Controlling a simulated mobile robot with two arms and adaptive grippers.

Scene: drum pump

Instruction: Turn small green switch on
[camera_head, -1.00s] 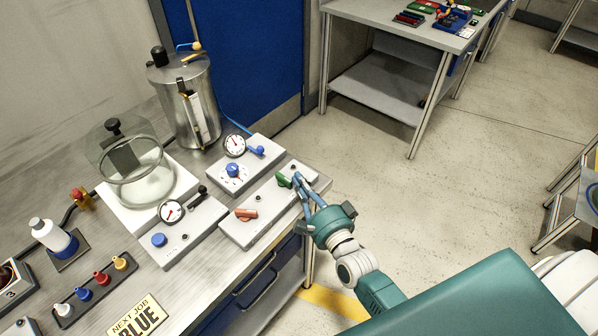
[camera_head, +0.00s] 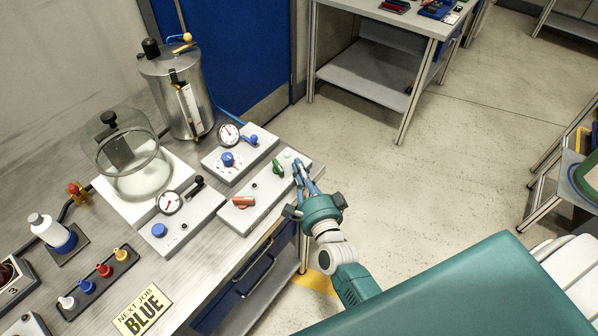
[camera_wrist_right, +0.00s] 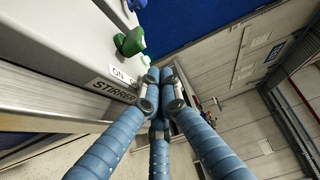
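The small green switch (camera_head: 278,167) is a knob with a lever on the long white control box (camera_head: 262,200) at the bench's right end. In the right wrist view the green switch (camera_wrist_right: 130,42) is at the upper left, above labels reading "ON" and "STIRRER". My right gripper (camera_head: 297,166) is just right of the switch, apart from it, at the box's right end. In the right wrist view its blue fingers (camera_wrist_right: 161,78) come together at the tips with nothing between them. My left gripper is not in view.
A red switch (camera_head: 243,202) sits on the same box. A box with a gauge and blue knob (camera_head: 228,160) stands behind it. A glass vessel (camera_head: 130,165) and steel drum (camera_head: 180,95) are further left. Open floor lies to the right.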

